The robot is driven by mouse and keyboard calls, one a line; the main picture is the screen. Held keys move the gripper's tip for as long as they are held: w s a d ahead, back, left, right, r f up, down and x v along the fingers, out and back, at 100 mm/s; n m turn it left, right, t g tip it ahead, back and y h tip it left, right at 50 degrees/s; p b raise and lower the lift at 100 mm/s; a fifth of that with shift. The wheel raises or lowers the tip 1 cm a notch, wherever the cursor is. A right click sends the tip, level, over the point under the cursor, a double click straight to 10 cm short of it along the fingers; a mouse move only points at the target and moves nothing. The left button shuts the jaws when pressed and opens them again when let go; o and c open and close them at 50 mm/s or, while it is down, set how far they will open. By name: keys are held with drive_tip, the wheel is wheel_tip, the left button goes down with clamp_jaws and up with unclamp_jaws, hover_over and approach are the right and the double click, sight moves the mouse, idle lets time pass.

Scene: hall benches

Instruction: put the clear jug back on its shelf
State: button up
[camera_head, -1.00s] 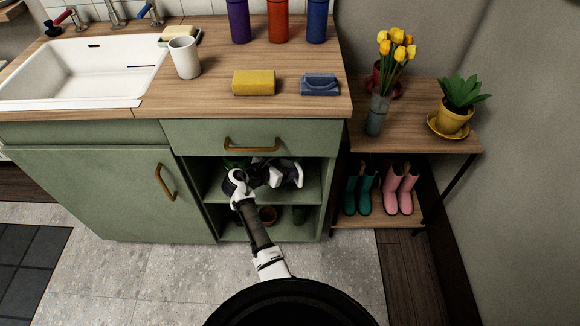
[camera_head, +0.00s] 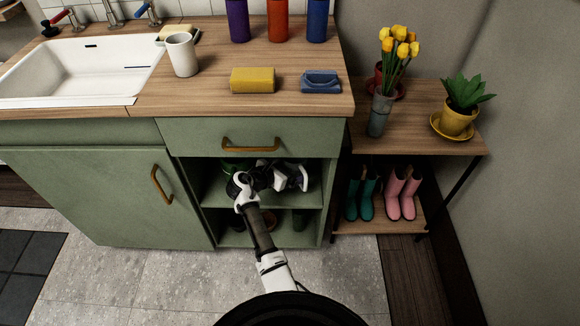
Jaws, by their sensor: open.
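I cannot make out a clear jug in this view; the arm hides part of the cabinet's open shelves. My gripper (camera_head: 300,179) reaches into the upper compartment of the green cabinet, above the upper shelf (camera_head: 218,194). Its fingers point to the right and are open, with nothing visible between them. A green item (camera_head: 236,163) shows partly behind my arm on that shelf.
The lower compartment holds a terracotta pot (camera_head: 269,219) and a dark item (camera_head: 299,218). A drawer (camera_head: 300,133) is shut above. The counter carries a white mug (camera_head: 182,54), a yellow sponge (camera_head: 253,80) and several bottles. Boots (camera_head: 402,193) stand right of the cabinet.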

drive_tip(key=shift+r, duration=0.25)
drive_tip(key=v, duration=0.7)
drive_tip(key=shift+s+a+r+p, duration=0.1)
drive_tip(key=shift+s+a+p, duration=0.05)
drive_tip(key=shift+p, duration=0.25)
